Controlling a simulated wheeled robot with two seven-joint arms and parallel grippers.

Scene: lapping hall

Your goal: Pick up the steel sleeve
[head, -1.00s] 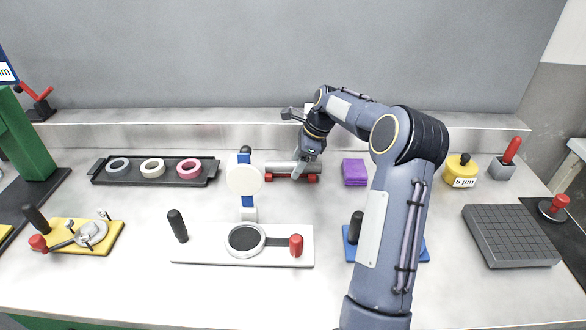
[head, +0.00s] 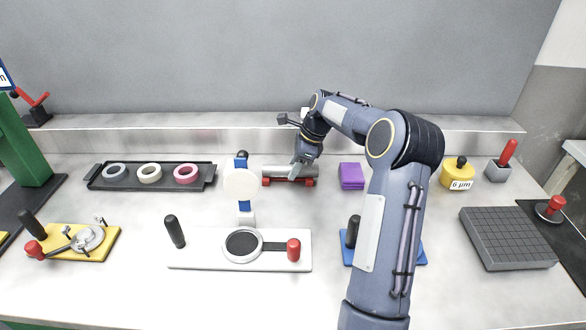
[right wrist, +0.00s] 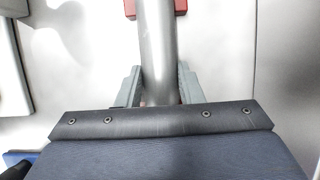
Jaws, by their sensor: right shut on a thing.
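The steel sleeve (head: 279,170) is a grey metal cylinder lying level over a red support (head: 308,182) at the back of the bench. I cannot tell whether it touches the support or is just clear of it. My right gripper (head: 296,164) reaches down onto the sleeve from above. In the right wrist view the sleeve (right wrist: 159,45) runs between the two grey fingers of my right gripper (right wrist: 159,88), which are shut on it. My left gripper is not in view.
A gauge with a round white face (head: 240,184) stands just left of the sleeve. A purple block (head: 351,176) lies to its right. A dark tray with rings (head: 207,174) is at the left. A white plate fixture (head: 205,255) is in front. A low ledge (head: 400,122) runs behind.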

